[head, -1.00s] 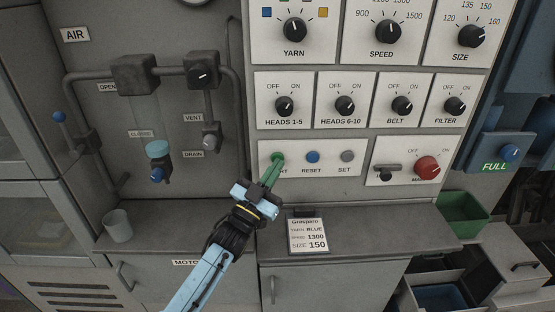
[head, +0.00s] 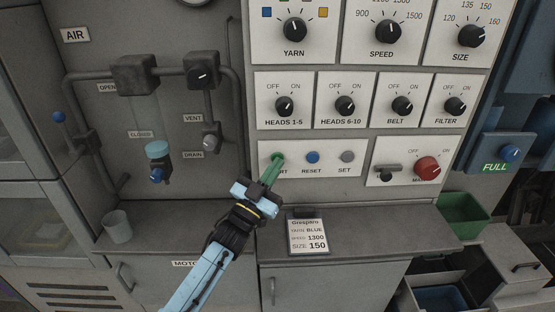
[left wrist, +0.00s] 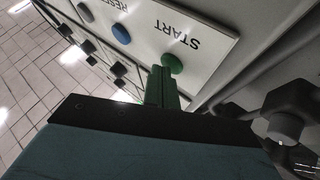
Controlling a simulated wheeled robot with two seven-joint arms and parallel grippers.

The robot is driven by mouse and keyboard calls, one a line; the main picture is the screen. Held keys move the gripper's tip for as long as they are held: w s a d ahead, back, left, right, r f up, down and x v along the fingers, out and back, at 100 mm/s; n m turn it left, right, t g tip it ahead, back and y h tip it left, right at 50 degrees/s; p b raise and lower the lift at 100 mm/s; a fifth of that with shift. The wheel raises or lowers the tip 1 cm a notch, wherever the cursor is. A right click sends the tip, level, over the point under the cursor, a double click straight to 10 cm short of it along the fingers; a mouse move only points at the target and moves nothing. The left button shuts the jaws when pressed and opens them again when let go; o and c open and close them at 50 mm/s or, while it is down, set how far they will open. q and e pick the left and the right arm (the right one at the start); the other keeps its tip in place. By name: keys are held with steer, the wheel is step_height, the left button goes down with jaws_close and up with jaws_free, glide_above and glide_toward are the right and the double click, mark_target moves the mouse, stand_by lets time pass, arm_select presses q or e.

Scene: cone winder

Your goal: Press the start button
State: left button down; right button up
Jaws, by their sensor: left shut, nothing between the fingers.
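The green start button (head: 277,157) is at the left end of the button plate, and the gripper partly covers it and its START label. It also shows in the left wrist view (left wrist: 172,63). My left gripper (head: 272,168) has its green fingers shut and empty, with the tips at or right by the button. In the left wrist view the fingertips (left wrist: 161,70) overlap the button's near edge; I cannot tell whether they touch it or press it in. My right gripper is not in view.
The blue reset button (head: 313,157) and grey set button (head: 347,156) sit to the right on the same plate. A red main knob (head: 427,168) is further right. Below are a shelf with an order card (head: 308,236) and a grey cup (head: 117,226) at left.

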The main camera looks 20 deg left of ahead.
arm_select(q)
steer(key=shift+s+d+p, duration=0.25)
steer(key=shift+s+p, duration=0.2)
steer(key=shift+s, duration=0.25)
steer(key=shift+s, duration=0.1)
steer(key=s+p, duration=0.1)
steer(key=s+d, duration=0.1)
steer(key=s, duration=0.1)
steer(key=s+p, duration=0.1)
steer(key=shift+s+d+p, duration=0.25)
steer(key=shift+d+p, duration=0.1)
stand_by(0.4)
